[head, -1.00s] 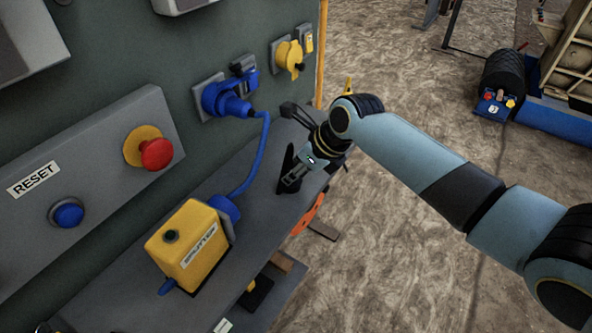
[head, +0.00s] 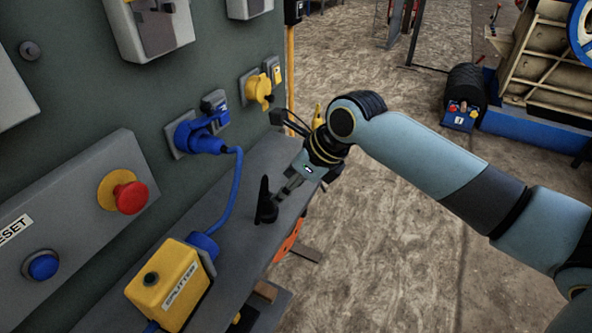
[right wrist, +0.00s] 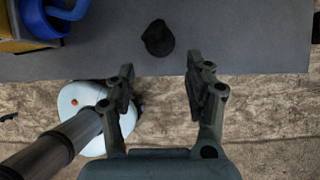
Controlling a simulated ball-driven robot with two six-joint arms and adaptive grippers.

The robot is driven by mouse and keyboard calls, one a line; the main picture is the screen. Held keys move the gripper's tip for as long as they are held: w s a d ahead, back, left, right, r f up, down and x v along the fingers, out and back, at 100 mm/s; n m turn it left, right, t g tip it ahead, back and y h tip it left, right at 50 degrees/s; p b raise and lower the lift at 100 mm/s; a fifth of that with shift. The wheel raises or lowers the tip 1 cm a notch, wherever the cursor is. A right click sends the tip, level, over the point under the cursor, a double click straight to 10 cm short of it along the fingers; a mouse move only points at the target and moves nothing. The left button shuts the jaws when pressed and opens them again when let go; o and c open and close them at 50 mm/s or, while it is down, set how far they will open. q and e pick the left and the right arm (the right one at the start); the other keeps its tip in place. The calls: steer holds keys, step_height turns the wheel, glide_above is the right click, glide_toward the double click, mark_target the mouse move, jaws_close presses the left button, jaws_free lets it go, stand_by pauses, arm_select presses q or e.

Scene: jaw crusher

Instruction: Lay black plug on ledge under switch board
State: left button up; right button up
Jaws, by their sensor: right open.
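The black plug (head: 265,205) rests on the grey ledge (head: 240,255) under the switch board, its narrow part pointing up in the head view. In the right wrist view the plug (right wrist: 158,38) shows as a dark rounded shape on the ledge, beyond the fingertips and between their lines. My right gripper (head: 285,191) is at the ledge's outer side, next to the plug. In the right wrist view my right gripper (right wrist: 160,75) is open, with nothing between its fingers. My left gripper is not in view.
A yellow splitter box (head: 168,283) with a blue cable (head: 232,190) stands on the ledge left of the plug. The board (head: 110,110) carries a red button (head: 130,197), blue plug (head: 195,137) and yellow socket (head: 258,88). Open floor lies right of the ledge.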

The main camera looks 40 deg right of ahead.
steer(key=s+d+f+n+g+h, duration=0.1)
steer(key=s+d+f+n, duration=0.2)
steer(key=s+f+n, duration=0.65)
steer(key=s+d+f+n+g+h, duration=0.1)
steer(key=s+d+f+n+h, duration=0.3)
steer(key=f, duration=0.9)
steer(key=s+a+f+n+g, duration=0.1)
steer(key=s+f+n, duration=0.3)
steer(key=s, duration=0.5)
steer(key=s+a+f+n+y, duration=0.1)
steer(key=s+f+n, duration=0.3)
steer(key=s+n, duration=0.4)
steer(key=s+a+f+n+g, duration=0.1)
steer(key=s+a+f+n, duration=0.2)
steer(key=s+n, duration=0.3)
steer(key=s+f, duration=0.1)
steer(key=s, duration=0.2)
steer(key=shift+s+a+g+y, duration=0.25)
steer(key=shift+s+g+y, duration=0.05)
steer(key=shift+s+y, duration=0.1)
step_height(320, 180, down, 8)
steer(key=b, duration=0.7)
steer(key=shift+s+r, duration=0.15)
steer(key=shift+s, duration=0.2)
